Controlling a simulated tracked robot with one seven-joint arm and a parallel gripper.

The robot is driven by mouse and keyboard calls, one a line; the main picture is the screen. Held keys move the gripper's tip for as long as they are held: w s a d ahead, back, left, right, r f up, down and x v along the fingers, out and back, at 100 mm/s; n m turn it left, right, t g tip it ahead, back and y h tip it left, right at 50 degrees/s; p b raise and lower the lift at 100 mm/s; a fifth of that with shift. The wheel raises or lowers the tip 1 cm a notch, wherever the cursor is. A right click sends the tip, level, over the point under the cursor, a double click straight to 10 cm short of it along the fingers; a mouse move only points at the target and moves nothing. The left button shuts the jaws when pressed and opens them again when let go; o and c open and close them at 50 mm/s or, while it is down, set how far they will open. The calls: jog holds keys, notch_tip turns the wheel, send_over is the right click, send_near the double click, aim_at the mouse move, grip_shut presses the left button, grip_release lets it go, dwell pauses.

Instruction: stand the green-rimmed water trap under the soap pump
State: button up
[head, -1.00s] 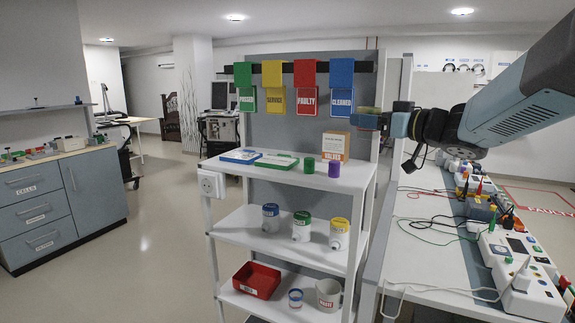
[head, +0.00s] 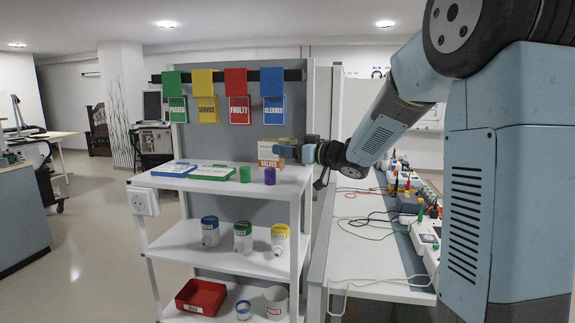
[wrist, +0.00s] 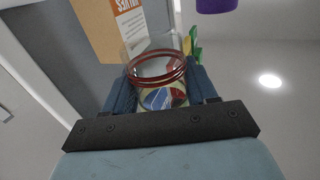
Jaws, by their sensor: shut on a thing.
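My gripper (wrist: 160,95) is shut on a clear jar with a dark red rim (wrist: 162,57), held between its two fingers. In the head view my gripper (head: 292,151) is above the right end of the shelf's top, in front of the valves box (head: 270,147). A yellow-green patch shows at its tip there; the red rim cannot be made out in that view. A green-rimmed white water trap (head: 243,237) stands on the middle shelf, between a blue-rimmed one (head: 210,231) and a yellow-rimmed one (head: 280,239). I cannot make out a soap pump in either view.
The shelf top (head: 220,186) holds flat blue and green trays, a green cylinder (head: 245,174) and a purple cylinder (head: 270,176). The bottom shelf holds a red bin (head: 201,298), a small blue-banded cup and a mug (head: 276,302). A cabled bench stands at right.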

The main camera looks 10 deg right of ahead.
aim_at(287, 164)
jog(key=shift+w+a+f, duration=0.1)
jog(key=shift+w+f, duration=0.6)
jog(key=shift+f, duration=0.2)
notch_tip(287, 164, down, 3)
jog(key=shift+w+f, duration=0.15)
jog(key=o, duration=0.7)
jog(key=shift+o, duration=0.3)
